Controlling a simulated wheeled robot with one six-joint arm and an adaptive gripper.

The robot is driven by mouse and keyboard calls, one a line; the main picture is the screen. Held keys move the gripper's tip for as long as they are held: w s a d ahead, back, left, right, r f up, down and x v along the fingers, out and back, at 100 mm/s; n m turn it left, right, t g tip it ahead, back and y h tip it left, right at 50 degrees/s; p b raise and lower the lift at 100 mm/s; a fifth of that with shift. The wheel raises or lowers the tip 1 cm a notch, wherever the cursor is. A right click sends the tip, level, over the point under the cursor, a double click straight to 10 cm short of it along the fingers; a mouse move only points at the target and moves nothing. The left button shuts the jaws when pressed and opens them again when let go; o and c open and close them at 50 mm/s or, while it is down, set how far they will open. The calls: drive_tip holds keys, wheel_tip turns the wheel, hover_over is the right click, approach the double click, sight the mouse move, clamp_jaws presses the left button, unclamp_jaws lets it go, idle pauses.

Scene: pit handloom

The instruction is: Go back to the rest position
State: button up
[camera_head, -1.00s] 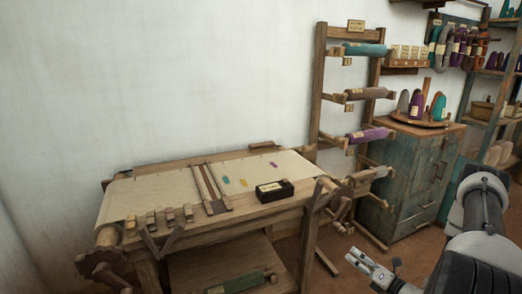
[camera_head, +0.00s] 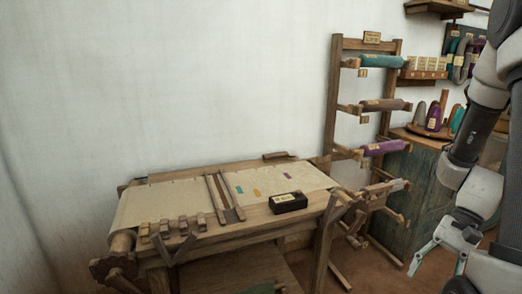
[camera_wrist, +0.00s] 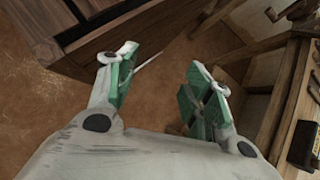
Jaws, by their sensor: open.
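My gripper (camera_head: 443,262) is at the lower right of the head view, to the right of the loom table and in front of the cabinet. In the wrist view my gripper (camera_wrist: 160,85) shows two green-padded fingers spread apart. Nothing is between them, and the brown floor shows beyond. The gripper is apart from the loom and the cabinet in the picture.
The wooden loom (camera_head: 180,252) carries a pale cloth (camera_head: 165,203) and a black box (camera_head: 288,202). A rack with teal (camera_head: 382,62), brown and purple rolls stands behind it. A blue-green cabinet (camera_head: 415,185) stands at right. Floor (camera_wrist: 50,110) is open below my gripper.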

wheel_tip(320, 180, up, 21)
drive_tip(key=s+a+n+t+h, duration=0.1)
drive_tip(key=n+t+h, duration=0.6)
drive_tip(key=n+t, duration=0.1)
drive_tip(key=shift+a+n, duration=0.25)
drive_tip(key=shift+n, duration=0.65)
drive_tip(key=shift+f, duration=0.1)
